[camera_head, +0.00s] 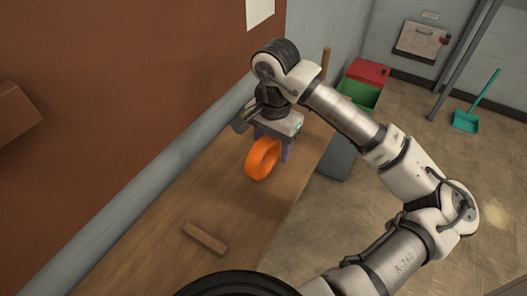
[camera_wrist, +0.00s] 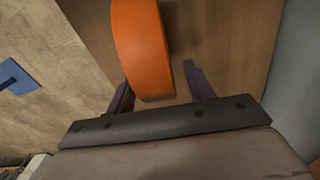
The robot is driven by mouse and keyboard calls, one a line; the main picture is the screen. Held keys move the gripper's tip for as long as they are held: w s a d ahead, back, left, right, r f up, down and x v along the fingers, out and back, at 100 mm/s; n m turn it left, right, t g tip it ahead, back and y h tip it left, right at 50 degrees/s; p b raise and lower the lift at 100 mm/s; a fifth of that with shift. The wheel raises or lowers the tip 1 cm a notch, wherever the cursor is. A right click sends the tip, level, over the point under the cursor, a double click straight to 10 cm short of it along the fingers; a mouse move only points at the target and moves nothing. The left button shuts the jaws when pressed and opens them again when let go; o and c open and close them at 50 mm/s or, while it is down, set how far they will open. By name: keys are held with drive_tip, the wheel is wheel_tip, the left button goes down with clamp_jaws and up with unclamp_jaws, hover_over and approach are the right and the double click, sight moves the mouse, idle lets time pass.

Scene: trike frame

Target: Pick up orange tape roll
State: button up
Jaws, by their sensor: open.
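The orange tape roll (camera_head: 252,160) stands on its edge on the wooden bench (camera_head: 228,208), beneath my gripper (camera_head: 271,145) in the head view. In the wrist view the tape roll (camera_wrist: 142,48) reaches in from the top edge, and its near end lies between the dark fingers of my gripper (camera_wrist: 158,73). It is closer to the left finger, with a clear gap to the right finger. My gripper is open. In the head view the roll partly hides the fingers, and I cannot tell whether either finger touches it.
A small wooden block (camera_head: 205,238) lies on the bench nearer the camera. A grey pipe (camera_head: 150,178) runs along the wall side of the bench. Red and green bins (camera_head: 360,92) stand beyond its far end. The bench between roll and block is clear.

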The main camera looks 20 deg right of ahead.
drive_tip(key=shift+f, duration=0.65)
drive_tip(key=c, duration=1.1)
drive_tip(key=shift+r, duration=0.2)
wheel_tip(320, 180, up, 20)
drive_tip(key=b, duration=0.2)
drive_tip(key=shift+f, duration=0.15)
